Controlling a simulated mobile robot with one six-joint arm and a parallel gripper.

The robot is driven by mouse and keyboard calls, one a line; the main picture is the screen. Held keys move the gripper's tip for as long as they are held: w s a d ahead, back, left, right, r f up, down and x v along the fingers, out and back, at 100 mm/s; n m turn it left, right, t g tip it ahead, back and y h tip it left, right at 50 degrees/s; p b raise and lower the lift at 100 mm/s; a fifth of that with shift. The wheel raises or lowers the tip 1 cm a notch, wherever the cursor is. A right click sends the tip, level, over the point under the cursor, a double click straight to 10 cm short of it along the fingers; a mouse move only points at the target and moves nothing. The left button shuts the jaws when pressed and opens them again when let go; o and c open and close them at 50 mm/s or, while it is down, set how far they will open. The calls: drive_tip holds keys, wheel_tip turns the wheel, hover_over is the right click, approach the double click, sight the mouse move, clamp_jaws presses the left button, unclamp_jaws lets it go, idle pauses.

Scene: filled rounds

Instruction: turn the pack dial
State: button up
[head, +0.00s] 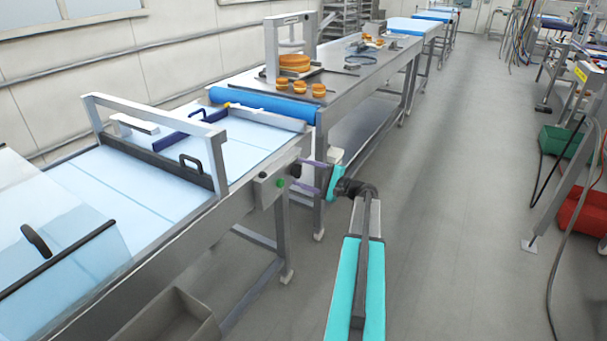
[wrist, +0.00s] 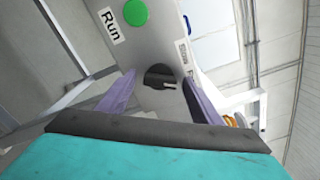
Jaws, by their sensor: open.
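The pack dial (wrist: 158,74) is a round black knob with a pale pointer mark on the face of a grey control box (wrist: 160,40). My gripper (wrist: 158,80) is open, with a purple finger on either side of the dial and a gap to each. In the head view my gripper (head: 303,174) reaches the box from the right. I cannot tell how far the fingertips are from the box face.
A green button (wrist: 135,12) beside a "Run" label (wrist: 112,25) is on the same box face. The conveyor (head: 140,195) with its guard frames lies left of the box. Round cakes (head: 294,62) stand on the table behind.

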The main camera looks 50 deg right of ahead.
drive_tip(key=c, duration=1.1)
drive_tip(key=shift+o, duration=0.2)
drive_tip(key=shift+f+n+b, duration=0.2)
drive_tip(key=shift+n+b, duration=0.4)
drive_tip(key=shift+b, duration=0.6)
drive_tip(key=n+b, duration=1)
drive_tip(key=b, duration=0.6)
drive_tip(key=shift+r+n, duration=0.15)
drive_tip(key=shift+n, duration=0.35)
drive_tip(key=o, duration=1.1)
drive_tip(key=shift+c, duration=0.2)
